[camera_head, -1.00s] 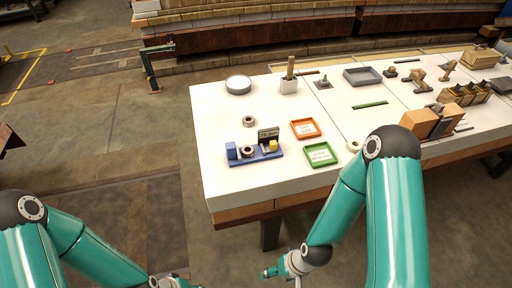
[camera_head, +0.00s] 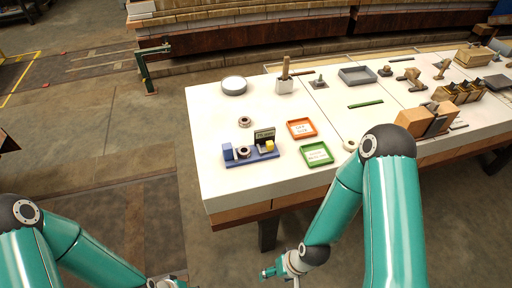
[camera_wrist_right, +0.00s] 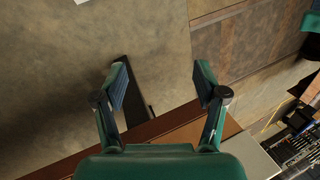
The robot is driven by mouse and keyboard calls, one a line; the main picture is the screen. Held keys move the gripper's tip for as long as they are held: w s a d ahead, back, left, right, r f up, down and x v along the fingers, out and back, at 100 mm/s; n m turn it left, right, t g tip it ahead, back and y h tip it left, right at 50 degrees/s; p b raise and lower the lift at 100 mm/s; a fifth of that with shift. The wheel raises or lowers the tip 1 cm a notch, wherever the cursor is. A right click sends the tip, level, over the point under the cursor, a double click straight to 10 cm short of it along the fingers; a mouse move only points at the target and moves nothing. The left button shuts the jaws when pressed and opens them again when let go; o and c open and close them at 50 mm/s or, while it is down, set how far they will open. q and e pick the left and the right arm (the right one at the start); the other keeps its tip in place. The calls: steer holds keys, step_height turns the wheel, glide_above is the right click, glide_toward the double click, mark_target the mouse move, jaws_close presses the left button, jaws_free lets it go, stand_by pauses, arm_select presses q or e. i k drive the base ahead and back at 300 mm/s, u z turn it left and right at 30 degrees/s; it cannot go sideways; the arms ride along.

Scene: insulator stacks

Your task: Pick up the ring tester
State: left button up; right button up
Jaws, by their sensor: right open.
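What I take for the ring tester (camera_head: 265,155) is a blue base near the table's front left, with a blue block, a dark display panel, a yellow block and a grey ring. My right gripper (camera_wrist_right: 160,82) is open and empty in the right wrist view, over the floor. In the head view it is at the bottom (camera_head: 278,271), in front of and below the table, apart from the tester. My left gripper (camera_head: 166,283) is partly cut off at the bottom edge; its jaws do not show.
The white table (camera_head: 215,185) has an orange tray (camera_head: 301,129) and a green tray (camera_head: 317,154) right of the tester. Boxes and tools fill the right side. The table's front left corner is bare.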

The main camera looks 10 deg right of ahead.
mark_target(229, 154)
steer(key=u, duration=1.15)
steer(key=k, duration=1)
steer(key=z, duration=1.05)
steer(key=i, duration=1.35)
